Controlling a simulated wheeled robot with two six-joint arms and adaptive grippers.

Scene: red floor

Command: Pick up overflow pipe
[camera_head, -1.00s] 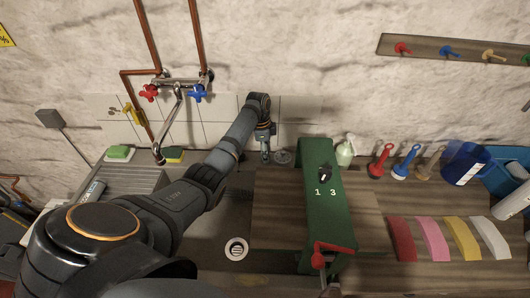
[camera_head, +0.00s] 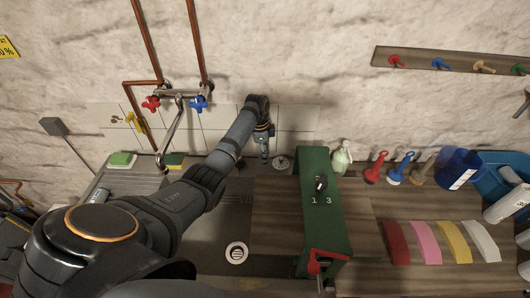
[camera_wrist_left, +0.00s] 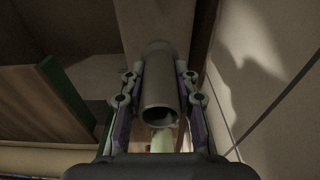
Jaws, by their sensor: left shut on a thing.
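The overflow pipe (camera_wrist_left: 160,95) is a grey hollow tube, seen in the left wrist view with its open end toward the camera. My left gripper (camera_wrist_left: 160,88) is shut on it, one finger on each side. In the head view my left gripper (camera_head: 264,152) is near the tiled wall at the back of the sink, left of the green board. The pipe is too small there to make out clearly. My right gripper is not in view.
The green board (camera_head: 322,210) stands right of the gripper on a wooden worktop. A round drain (camera_head: 237,253) lies in the sink floor. A pale green bottle (camera_head: 341,158) stands behind the board. A chrome tap (camera_head: 172,125) hangs on the wall at left.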

